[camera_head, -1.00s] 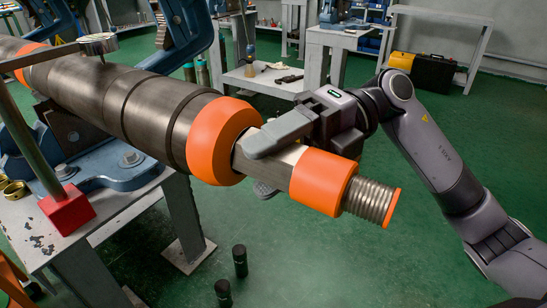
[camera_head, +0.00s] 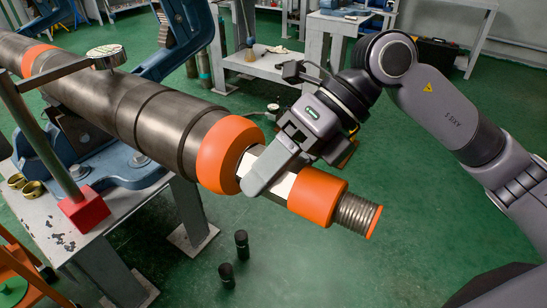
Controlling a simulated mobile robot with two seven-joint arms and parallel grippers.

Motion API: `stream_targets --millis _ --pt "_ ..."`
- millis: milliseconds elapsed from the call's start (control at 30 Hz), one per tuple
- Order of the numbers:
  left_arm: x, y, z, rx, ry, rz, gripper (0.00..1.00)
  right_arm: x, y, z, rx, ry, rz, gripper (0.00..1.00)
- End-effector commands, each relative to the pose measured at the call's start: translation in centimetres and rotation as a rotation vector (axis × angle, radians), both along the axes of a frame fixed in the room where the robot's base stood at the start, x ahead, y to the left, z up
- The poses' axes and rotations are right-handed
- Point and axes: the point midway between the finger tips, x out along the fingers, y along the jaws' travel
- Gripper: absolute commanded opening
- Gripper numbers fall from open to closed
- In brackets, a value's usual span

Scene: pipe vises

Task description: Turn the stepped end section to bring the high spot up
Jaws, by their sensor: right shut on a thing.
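The stepped end section sticks out of the long dark pipe (camera_head: 130,108) toward the lower right. It has an orange collar (camera_head: 226,152), a bare metal neck, an orange sleeve (camera_head: 317,195) and a threaded tip (camera_head: 357,215). My right gripper (camera_head: 262,176) is shut on the bare neck between collar and sleeve, its finger lying across it. A dial gauge (camera_head: 106,56) sits over the pipe on an arm from a post with a red base (camera_head: 84,208). The high spot cannot be made out. My left gripper is not in view.
A blue vise (camera_head: 120,165) holds the pipe on a grey bench (camera_head: 60,235). Two black cylinders (camera_head: 242,244) stand on the green floor below. A workbench (camera_head: 262,68) stands behind. The floor right of the threaded tip is open.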

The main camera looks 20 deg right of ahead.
Motion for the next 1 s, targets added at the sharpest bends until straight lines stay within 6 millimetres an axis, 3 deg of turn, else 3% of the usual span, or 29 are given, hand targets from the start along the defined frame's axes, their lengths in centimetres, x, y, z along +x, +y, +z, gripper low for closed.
stream_targets --millis 267,567,1000 --pt "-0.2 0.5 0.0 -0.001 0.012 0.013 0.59 0.0 0.0 0.2 -0.211 -0.173 0.001 0.30" --pt "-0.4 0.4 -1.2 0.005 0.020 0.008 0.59 0.1 0.1 0.0 -0.433 -0.350 0.000 0.30" --pt "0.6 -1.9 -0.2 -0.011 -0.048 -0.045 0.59 0.1 0.0 -0.2 -0.700 -0.554 -0.001 0.30"
